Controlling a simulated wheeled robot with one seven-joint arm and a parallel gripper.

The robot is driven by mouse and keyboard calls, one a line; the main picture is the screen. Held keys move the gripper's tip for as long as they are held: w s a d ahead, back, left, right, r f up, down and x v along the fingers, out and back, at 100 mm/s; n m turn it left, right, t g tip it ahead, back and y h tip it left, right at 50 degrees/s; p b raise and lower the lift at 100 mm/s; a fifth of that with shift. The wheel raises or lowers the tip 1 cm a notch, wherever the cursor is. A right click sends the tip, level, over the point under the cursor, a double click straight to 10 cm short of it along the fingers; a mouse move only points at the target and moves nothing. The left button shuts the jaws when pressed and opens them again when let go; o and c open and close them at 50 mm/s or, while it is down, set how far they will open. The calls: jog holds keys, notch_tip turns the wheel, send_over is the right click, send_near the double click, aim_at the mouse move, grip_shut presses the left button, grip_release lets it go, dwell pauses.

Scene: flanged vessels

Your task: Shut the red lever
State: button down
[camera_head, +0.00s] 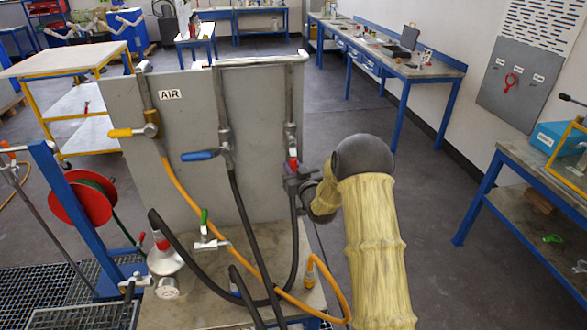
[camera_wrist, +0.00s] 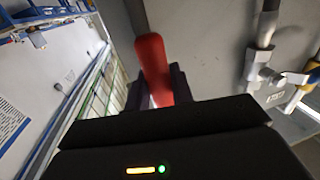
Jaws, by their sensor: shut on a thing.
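The red lever (camera_head: 293,164) is on the right-hand pipe of the grey panel, pointing down along the hose in the head view. Only a small part of it shows there, beside my gripper (camera_head: 290,181). In the wrist view the red lever (camera_wrist: 153,66) stands between the two dark fingers of my gripper (camera_wrist: 158,88), which is shut on it. The lever's valve body is mostly hidden by the gripper and lever.
The grey panel (camera_head: 190,110) also carries a yellow lever (camera_head: 121,133) and a blue lever (camera_head: 200,156). Black hoses (camera_head: 243,210) and an orange hose (camera_head: 183,195) hang before it. A blue-legged bench (camera_head: 500,160) stands at right, with clear floor between.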

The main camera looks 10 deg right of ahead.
jog(key=shift+a+f+b, duration=0.1)
jog(key=shift+a+b, duration=0.05)
jog(key=shift+b, duration=0.2)
jog(key=shift+a+m+b, duration=0.45)
jog(key=shift+m+b, duration=0.45)
jog(key=shift+b, duration=0.35)
jog(key=a+r+m+t+h+b, duration=0.2)
jog(key=a+r+m+b, duration=0.4)
jog(key=m+b, duration=1.1)
jog(key=shift+a+r+m+t+h, duration=0.3)
jog(key=shift+r+m+h, duration=0.45)
jog(key=shift+r, duration=0.25)
jog(key=c, duration=1.3)
grip_release()
jog(key=shift+d, duration=0.1)
jog(key=shift+o, duration=0.2)
jog(key=shift+s, duration=0.1)
